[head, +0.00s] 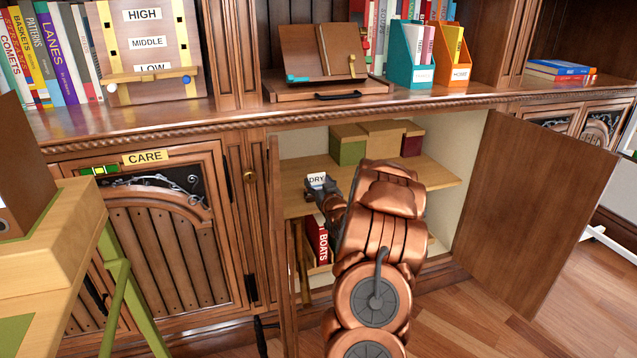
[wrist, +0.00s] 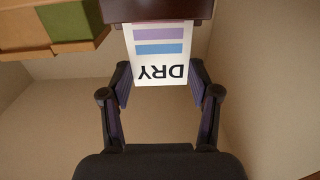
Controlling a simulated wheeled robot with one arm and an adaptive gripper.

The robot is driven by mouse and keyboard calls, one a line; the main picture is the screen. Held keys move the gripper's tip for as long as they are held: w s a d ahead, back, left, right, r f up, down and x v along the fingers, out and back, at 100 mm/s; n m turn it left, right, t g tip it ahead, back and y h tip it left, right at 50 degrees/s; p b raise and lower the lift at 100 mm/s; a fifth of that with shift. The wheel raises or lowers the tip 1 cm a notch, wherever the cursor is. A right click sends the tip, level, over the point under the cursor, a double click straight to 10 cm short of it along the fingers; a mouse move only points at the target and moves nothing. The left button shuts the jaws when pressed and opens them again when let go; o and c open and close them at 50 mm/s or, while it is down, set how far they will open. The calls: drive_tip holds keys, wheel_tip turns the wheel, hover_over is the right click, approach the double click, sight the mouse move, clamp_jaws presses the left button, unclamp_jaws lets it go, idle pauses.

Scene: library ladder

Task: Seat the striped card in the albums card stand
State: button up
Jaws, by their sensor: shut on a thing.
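The striped card (wrist: 160,50) is white with a purple and a blue stripe and the word DRY, upside down in the wrist view. My gripper (wrist: 161,82) is shut on its sides near the DRY end. In the head view the card (head: 316,179) shows small at my gripper (head: 324,189), in front of the open cabinet's shelf. In the wrist view the card's far end meets or overlaps a dark brown block (wrist: 160,11). I cannot tell whether this is the albums card stand, or whether the card touches it.
The cabinet shelf (head: 440,178) holds several boxes (head: 383,137) at its back. A red BOATS book (head: 317,238) stands below. Open doors flank the opening, the right one (head: 535,210) wide and the left one (head: 283,260) edge-on. A wooden desk (head: 50,245) is at left.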

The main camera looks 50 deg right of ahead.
drive_tip(key=shift+f, duration=0.3)
drive_tip(key=o, duration=0.8)
drive_tip(key=v, duration=1.2)
idle(0.5)
